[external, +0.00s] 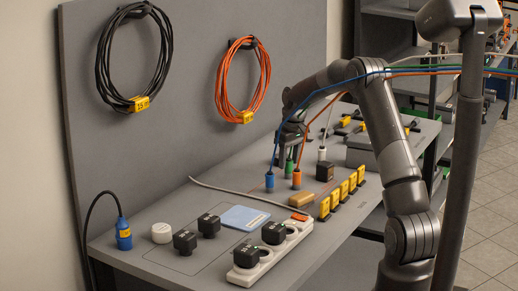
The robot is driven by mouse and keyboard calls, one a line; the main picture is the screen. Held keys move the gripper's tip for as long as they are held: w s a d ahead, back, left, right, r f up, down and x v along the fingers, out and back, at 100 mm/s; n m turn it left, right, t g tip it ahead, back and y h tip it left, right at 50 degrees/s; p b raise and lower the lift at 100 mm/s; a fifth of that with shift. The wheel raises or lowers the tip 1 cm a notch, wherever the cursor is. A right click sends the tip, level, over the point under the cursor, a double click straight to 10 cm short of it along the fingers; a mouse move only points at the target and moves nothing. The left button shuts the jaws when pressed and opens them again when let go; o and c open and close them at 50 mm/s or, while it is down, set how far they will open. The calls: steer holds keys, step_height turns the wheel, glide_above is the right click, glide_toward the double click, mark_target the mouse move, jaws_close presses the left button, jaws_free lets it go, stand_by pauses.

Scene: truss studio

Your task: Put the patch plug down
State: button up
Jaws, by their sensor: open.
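Several patch plugs stand upright on the grey bench (150,225), each with a cable rising from its top. They are a blue plug (269,182), an orange plug (296,179), a green plug (290,164) and a white plug (322,154). Which one the task means I cannot tell. My gripper (289,147) points down just above the green plug, behind the blue and orange cables. It is open. Its fingertips are small and partly hidden, so I cannot tell whether they touch the green plug.
Two black adapters (197,233), a round white puck (161,233), a blue pad (244,218) and a blue connector (123,235) are left. Yellow tagged blocks (342,191) line the right edge. Cable coils hang behind.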

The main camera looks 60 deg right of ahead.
steer(key=r, duration=0.5)
steer(key=s+r, duration=0.1)
steer(key=r, duration=0.2)
steer(key=shift+a+r, duration=0.15)
steer(key=shift+r, duration=0.15)
steer(key=s+a+r+n+t, duration=0.1)
steer(key=s+a+r, duration=0.3)
steer(key=a, duration=0.5)
steer(key=s+a+r+h, duration=0.1)
steer(key=s+a+r, duration=0.3)
steer(key=a, duration=0.5)
steer(key=s+a+r+n+t, duration=0.1)
steer(key=s+a+r, duration=0.1)
steer(key=a+r, duration=0.55)
steer(key=s+a+f+t, duration=0.1)
steer(key=s+a+f, duration=0.1)
steer(key=s+a, duration=0.5)
steer(key=s+a+f+n+t+y, duration=0.1)
steer(key=s+a+f, duration=0.2)
steer(key=s+a, duration=0.5)
steer(key=s, duration=0.5)
steer(key=shift+s+a, duration=0.2)
